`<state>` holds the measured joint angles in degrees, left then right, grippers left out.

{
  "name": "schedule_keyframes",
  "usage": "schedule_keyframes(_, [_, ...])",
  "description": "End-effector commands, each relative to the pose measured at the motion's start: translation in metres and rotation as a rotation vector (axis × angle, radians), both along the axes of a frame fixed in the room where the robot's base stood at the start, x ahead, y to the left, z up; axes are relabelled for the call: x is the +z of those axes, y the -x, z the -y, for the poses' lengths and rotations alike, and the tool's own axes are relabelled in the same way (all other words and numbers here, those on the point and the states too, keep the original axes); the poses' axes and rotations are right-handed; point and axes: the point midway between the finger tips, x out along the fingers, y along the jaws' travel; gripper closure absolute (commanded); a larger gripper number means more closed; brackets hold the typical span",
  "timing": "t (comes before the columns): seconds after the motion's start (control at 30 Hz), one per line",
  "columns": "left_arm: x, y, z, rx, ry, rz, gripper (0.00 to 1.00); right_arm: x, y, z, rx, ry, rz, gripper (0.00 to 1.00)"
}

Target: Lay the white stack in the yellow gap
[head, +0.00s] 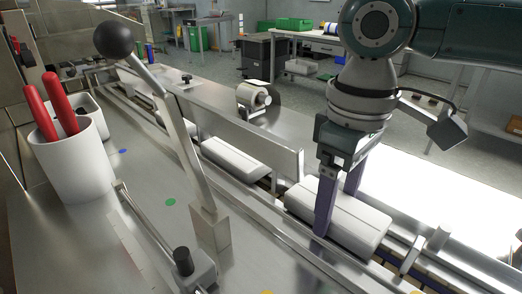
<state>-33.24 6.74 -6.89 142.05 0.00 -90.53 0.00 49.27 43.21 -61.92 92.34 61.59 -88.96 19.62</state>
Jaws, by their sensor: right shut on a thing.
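The white stack (358,222), a long rounded block, is in my right gripper (337,208). The two dark purple fingers reach down on either side of it and are shut on it. The stack is over or in the channel at the lower right; I cannot tell whether it rests on the channel floor. A yellow dot (267,292) shows at the bottom edge of the steel deck, with another yellow mark (416,292) to the right. The gap by them is partly cut off by the frame edge. My left gripper is out of view.
Another white stack (235,154) lies farther up the channel. A lever with a black knob (114,41) rises in front of the channel. A white cup (71,158) with red-handled tools stands left. Blue (123,151) and green (171,202) dots mark the deck.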

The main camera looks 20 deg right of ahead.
Motion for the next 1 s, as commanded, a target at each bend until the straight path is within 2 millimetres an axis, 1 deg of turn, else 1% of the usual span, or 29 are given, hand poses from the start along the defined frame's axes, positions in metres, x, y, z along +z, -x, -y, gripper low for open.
schedule_keyframes(0.03, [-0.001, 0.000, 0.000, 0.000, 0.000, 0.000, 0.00, -0.003, 0.001, 0.000, 0.000, 0.002, -0.001, 0.79])
schedule_keyframes(0.3, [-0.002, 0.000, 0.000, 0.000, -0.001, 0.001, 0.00, -0.005, 0.001, 0.001, 0.001, 0.002, -0.002, 0.79])
schedule_keyframes(0.33, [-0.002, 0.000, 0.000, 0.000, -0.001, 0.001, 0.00, -0.005, 0.001, 0.001, 0.001, 0.003, -0.002, 0.26])
schedule_keyframes(0.57, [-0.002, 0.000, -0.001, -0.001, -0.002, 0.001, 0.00, -0.006, 0.001, 0.001, 0.001, 0.005, -0.003, 0.00])
schedule_keyframes(0.77, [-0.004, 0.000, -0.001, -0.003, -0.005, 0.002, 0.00, -0.006, 0.001, 0.002, 0.001, 0.007, -0.003, 0.00])
schedule_keyframes(0.87, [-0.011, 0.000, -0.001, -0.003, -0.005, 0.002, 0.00, 0.000, 0.001, 0.003, 0.001, 0.009, 0.000, 0.00])
schedule_keyframes(0.9, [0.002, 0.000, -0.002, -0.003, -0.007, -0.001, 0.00, 0.012, 0.001, 0.002, 0.000, 0.007, -0.002, 0.00])
schedule_keyframes(1.0, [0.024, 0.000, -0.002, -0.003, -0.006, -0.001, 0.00, 0.030, 0.002, 0.001, 0.000, 0.005, -0.003, 0.00])
